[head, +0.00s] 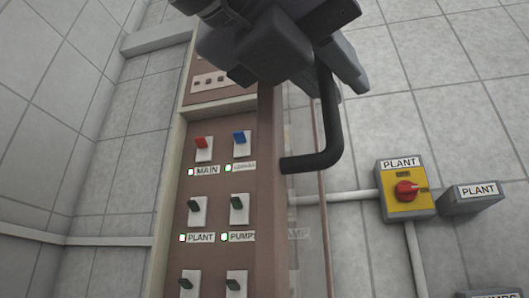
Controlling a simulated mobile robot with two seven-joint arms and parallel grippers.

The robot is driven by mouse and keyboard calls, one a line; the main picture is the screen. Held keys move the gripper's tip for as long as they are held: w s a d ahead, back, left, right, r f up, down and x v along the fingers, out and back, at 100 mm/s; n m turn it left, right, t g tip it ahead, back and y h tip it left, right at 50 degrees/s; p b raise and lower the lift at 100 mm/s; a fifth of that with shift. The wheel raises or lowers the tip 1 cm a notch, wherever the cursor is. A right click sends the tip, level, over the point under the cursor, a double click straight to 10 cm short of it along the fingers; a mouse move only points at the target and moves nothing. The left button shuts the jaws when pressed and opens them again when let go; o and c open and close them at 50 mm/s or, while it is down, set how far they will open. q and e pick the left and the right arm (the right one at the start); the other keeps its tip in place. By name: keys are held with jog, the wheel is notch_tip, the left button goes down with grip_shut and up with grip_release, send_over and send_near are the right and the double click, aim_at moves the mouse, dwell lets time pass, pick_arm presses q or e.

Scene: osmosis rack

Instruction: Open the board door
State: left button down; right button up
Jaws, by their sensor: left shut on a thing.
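The board (212,215) is a tall brown panel with a pale frame, left of centre. It carries several rocker switches, among them a red one (204,142) labelled MAIN and a blue one (240,137). A brown upright door stile (270,205) runs along its right side, with a clear strip beside it. A black bent handle (331,115) stands out to the right from this stile. My left gripper (328,62) is at the top, shut on the upper part of the handle. The gripper hides the handle's top end. I cannot tell exactly how far the door stands open. My right gripper is out of view.
White conduits (337,197) run between boxes and board. A side wall (50,130) stands close on the left.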

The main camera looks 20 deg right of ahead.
pick_arm(q)
jog(key=shift+s+d, duration=0.15)
jog(key=shift+d, duration=0.25)
jog(key=shift+r, duration=0.1)
jog(key=c, duration=1.5)
grip_release()
jog(key=shift+o, duration=0.2)
jog(key=shift+a, duration=0.1)
jog(key=b+v, duration=0.2)
jog(key=v, duration=0.5)
jog(key=shift+s, duration=0.1)
